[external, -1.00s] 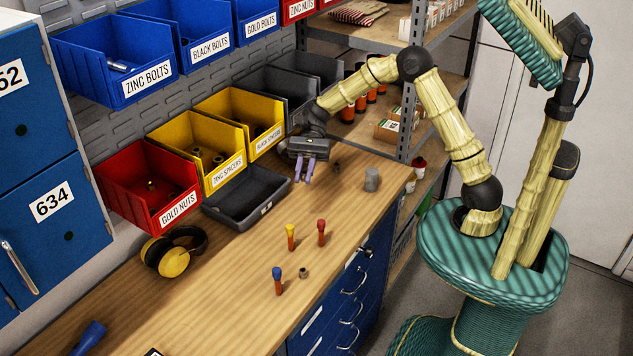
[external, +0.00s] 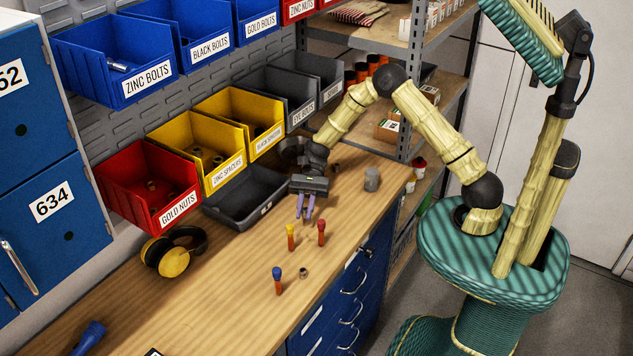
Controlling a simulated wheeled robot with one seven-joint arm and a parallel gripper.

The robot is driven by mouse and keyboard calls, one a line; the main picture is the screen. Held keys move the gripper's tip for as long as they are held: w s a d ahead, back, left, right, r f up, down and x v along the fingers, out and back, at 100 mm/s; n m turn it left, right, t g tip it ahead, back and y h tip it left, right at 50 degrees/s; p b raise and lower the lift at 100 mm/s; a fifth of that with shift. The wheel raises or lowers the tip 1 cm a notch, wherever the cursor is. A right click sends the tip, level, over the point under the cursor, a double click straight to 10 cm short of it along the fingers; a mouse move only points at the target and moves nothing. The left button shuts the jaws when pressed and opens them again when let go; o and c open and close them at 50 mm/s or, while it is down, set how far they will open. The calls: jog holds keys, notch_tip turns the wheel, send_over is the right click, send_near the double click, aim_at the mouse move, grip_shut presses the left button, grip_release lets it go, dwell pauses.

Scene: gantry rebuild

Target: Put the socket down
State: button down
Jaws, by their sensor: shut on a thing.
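My gripper (external: 305,213) points down over the wooden bench, right of the black tray and just behind the yellow-topped and red-topped upright pieces. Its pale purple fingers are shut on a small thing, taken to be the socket. The held thing is mostly hidden by the fingers and too small to make out. I cannot tell whether it touches the bench.
A black tray (external: 246,212) lies left of my gripper. Upright pieces with yellow (external: 291,237), red (external: 321,232) and blue (external: 278,281) tops stand in front, with a small ring-like part (external: 303,273). A grey cylinder (external: 371,179) stands right. Bench further front is mostly clear.

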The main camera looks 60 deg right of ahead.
aim_at(305, 228)
jog(key=shift+f, duration=2)
jog(key=shift+f, duration=0.15)
jog(key=c, duration=1.4)
grip_release()
jog(key=shift+o, duration=0.2)
jog(key=shift+r, duration=0.2)
jog(key=b+v, duration=0.1)
jog(key=v, duration=1.1)
jog(key=shift+d+f, duration=0.1)
